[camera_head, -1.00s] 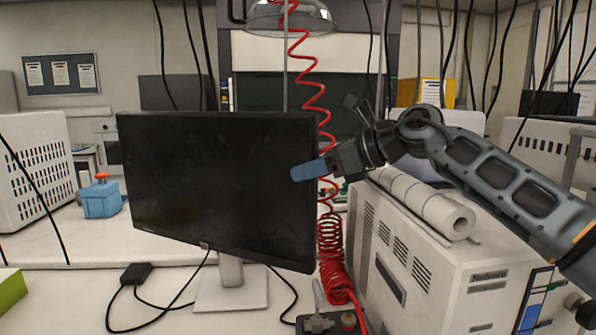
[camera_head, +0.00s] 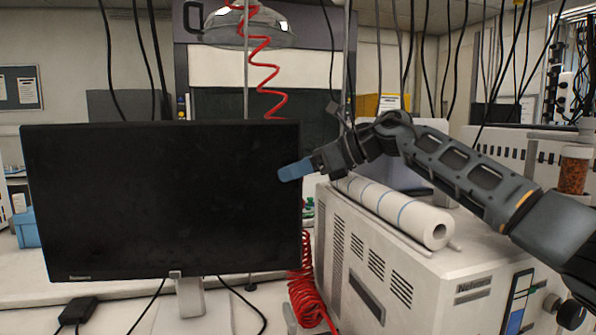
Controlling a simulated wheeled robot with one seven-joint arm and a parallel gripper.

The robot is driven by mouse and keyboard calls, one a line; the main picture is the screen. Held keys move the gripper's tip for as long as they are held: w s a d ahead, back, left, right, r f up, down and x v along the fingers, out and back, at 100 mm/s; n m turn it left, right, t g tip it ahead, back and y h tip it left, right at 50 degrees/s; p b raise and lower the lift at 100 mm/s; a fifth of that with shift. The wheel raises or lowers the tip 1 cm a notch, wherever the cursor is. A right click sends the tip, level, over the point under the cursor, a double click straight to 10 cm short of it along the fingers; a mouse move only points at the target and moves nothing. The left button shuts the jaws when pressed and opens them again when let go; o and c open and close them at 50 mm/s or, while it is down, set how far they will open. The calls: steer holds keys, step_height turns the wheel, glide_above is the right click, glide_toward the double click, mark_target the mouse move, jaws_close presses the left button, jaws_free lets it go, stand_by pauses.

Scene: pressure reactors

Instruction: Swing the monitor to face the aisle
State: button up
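The monitor (camera_head: 150,215), with a dark screen, stands upright on a pale stand (camera_head: 190,302) at the left. Its screen faces nearly straight toward the camera, with its left edge looking slightly nearer. My gripper (camera_head: 295,170), with blue fingers, comes in from the right. Its tip overlaps the monitor's right edge in the picture, in front of the screen. I cannot tell whether it touches the monitor. The fingers show side-on as one blue shape, so any gap between them is hidden.
A white boxy instrument (camera_head: 400,290) stands right of the monitor, with a paper roll (camera_head: 400,215) on top under my arm. A red coiled hose (camera_head: 307,290) hangs between them. A black adapter (camera_head: 78,310) and cables lie on the bench.

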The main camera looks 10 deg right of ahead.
steer(key=shift+a, duration=0.45)
steer(key=shift+d, duration=0.15)
steer(key=b+v, duration=0.1)
steer(key=v, duration=0.6)
steer(key=shift+s+d+r+b, duration=0.15)
steer(key=shift+s+d+b, duration=0.05)
steer(key=shift+d+b, duration=0.2)
steer(key=shift+c, duration=0.3)
